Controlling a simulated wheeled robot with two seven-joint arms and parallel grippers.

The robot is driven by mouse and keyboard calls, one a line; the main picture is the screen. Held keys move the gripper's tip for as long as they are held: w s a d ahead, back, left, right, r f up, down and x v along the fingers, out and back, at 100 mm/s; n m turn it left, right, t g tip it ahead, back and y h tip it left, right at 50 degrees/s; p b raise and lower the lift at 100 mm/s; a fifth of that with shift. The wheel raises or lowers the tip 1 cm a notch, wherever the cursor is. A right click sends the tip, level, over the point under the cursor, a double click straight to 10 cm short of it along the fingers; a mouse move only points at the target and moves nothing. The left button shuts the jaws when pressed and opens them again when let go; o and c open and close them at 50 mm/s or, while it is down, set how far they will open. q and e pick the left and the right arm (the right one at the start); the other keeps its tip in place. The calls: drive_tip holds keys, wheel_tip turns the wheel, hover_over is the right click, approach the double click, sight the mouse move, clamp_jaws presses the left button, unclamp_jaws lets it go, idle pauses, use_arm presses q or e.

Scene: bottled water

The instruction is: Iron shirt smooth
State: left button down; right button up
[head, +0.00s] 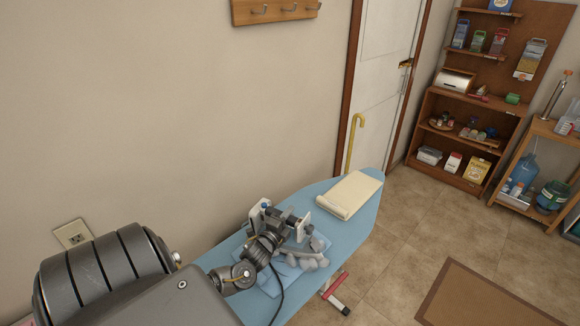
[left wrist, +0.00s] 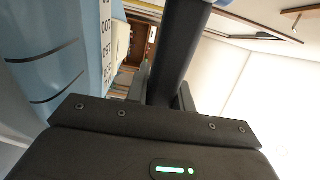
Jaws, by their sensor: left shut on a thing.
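A light blue ironing board (head: 345,235) stands along the wall. A pale blue shirt (head: 270,284) lies on its near part, partly hidden by my left arm. My left gripper (head: 279,221) is over the board, just above the shirt. In the left wrist view its jaws (left wrist: 163,95) are shut on a dark bar, which looks like the handle of the iron (left wrist: 182,45). A grey-white part, probably the iron's body, shows beside the gripper in the head view; whether it touches the shirt is hidden. My right gripper is not in view.
A folded cream cloth (head: 349,195) lies on the board's far end. A yellow cane (head: 353,140) leans by the white door (head: 378,95). Shelves (head: 462,135) with goods stand at the right back. The tiled floor right of the board is mostly clear, with a brown mat (head: 485,300).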

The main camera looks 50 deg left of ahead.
sight(281, 211)
use_arm(q)
drive_tip(key=shift+a+r, duration=0.15)
drive_tip(key=shift+a, duration=1.55)
drive_tip(key=shift+s+d+p, duration=0.9)
drive_tip(key=shift+s+d, duration=0.25)
drive_tip(key=shift+s, duration=0.2)
drive_tip(key=shift+s+d+p, duration=0.6)
drive_tip(key=shift+s, duration=0.1)
drive_tip(key=shift+s+d+p, duration=0.4)
drive_tip(key=shift+s+d, duration=0.15)
drive_tip(key=shift+s, duration=0.15)
drive_tip(key=shift+s+d, duration=0.1)
